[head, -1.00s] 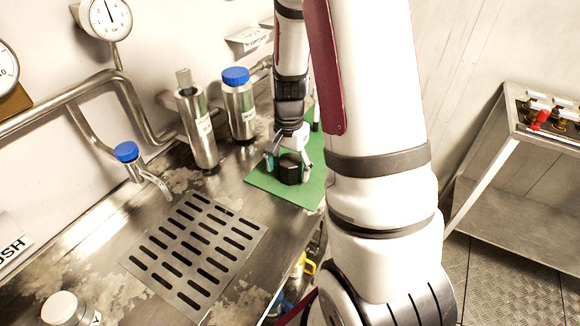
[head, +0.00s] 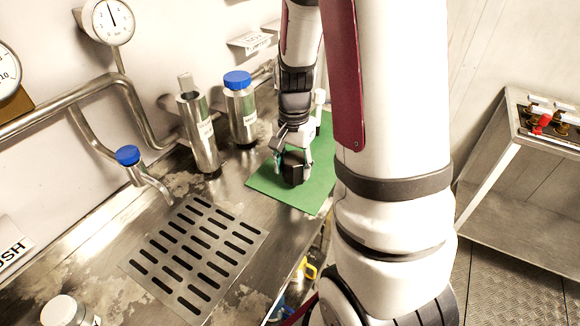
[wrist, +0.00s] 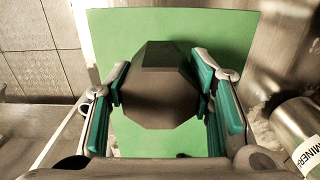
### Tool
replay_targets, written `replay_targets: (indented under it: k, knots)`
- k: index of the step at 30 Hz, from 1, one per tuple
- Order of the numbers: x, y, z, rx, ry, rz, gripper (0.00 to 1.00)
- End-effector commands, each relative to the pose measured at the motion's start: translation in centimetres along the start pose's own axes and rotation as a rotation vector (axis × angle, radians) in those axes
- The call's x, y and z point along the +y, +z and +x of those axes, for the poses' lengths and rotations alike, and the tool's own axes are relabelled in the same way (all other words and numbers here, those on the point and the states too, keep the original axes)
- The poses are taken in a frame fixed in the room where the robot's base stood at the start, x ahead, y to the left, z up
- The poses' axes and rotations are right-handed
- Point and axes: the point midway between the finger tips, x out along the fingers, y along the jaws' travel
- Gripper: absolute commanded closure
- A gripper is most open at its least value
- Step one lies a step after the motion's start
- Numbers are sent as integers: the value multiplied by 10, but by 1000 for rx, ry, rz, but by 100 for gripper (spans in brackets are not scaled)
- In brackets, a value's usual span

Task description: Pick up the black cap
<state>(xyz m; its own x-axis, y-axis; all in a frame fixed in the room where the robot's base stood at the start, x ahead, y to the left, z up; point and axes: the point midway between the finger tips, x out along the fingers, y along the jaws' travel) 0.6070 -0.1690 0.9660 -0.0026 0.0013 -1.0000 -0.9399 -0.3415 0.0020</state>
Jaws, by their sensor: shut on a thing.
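The black cap (head: 294,168) is a dark, many-sided piece over the green mat (head: 262,184) in the head view. In the wrist view the cap (wrist: 160,88) sits between the two green-padded fingers of my gripper (wrist: 160,100). My gripper (head: 292,160) is shut on the cap from above. The cap looks upright; I cannot tell whether it touches the mat or hangs just over it. The mat also fills much of the wrist view (wrist: 230,40).
A steel cylinder (head: 205,145) and a blue-capped bottle (head: 241,115) stand left of the mat. A blue-capped spout (head: 130,160) and a slotted drain (head: 190,255) lie further left. The counter's front edge runs close to the mat. A valve panel (head: 545,120) is at the right.

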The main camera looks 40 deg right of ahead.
Motion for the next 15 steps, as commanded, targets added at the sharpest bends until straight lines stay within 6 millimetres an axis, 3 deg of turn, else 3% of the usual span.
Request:
replay_targets:
  k: [15]
  knots:
    - [90,65,-13,-1,0,0,80]
